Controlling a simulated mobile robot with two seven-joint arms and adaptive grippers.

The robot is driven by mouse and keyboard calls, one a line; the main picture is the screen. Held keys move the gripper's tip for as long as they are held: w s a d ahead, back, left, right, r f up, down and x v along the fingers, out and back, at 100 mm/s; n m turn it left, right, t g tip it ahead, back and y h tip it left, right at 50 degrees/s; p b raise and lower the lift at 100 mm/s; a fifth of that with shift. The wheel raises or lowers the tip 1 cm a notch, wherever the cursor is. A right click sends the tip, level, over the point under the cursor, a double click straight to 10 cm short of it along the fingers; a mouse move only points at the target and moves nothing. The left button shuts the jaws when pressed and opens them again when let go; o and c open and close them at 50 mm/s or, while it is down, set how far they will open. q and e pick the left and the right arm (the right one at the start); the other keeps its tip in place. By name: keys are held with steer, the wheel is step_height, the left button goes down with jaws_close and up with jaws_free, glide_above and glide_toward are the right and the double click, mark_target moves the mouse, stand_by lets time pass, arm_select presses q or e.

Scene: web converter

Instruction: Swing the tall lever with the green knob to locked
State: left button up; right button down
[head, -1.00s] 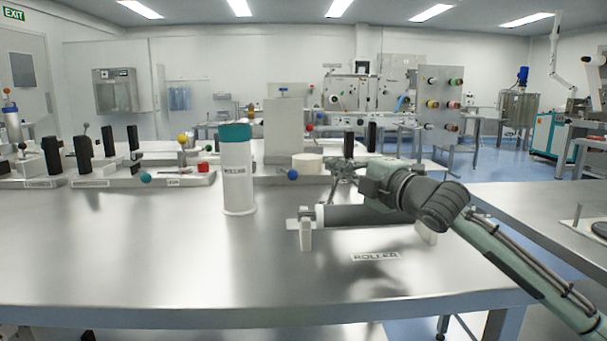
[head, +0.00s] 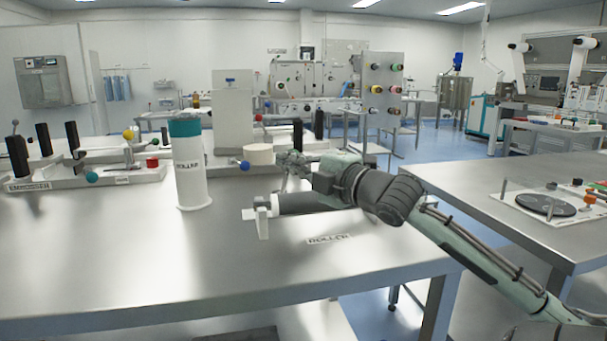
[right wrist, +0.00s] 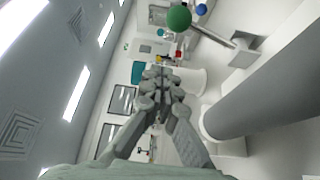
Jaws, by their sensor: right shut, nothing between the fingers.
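In the right wrist view a dark green ball knob (right wrist: 179,18) sits near the top on a thin metal rod (right wrist: 217,38). The rod runs to a pale block (right wrist: 241,52) beside the dark roller. I cannot make out this knob in the head view; my right gripper may hide it. My right gripper (head: 284,166) is above the left part of the roller (head: 305,202). Its fingers (right wrist: 162,84) are together and empty, with the green knob apart from them. My left gripper is not in view.
A white cylinder with a teal top (head: 188,165) stands left of the roller. Behind are a low base with a teal ball (head: 91,177) and a blue ball (head: 245,165). The table's front (head: 150,280) is clear. Another table (head: 500,220) is at right.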

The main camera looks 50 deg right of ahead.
steer(key=s, duration=0.3)
steer(key=s+f, duration=0.1)
steer(key=shift+s+a, duration=0.3)
steer(key=shift+s, duration=0.05)
stand_by(0.3)
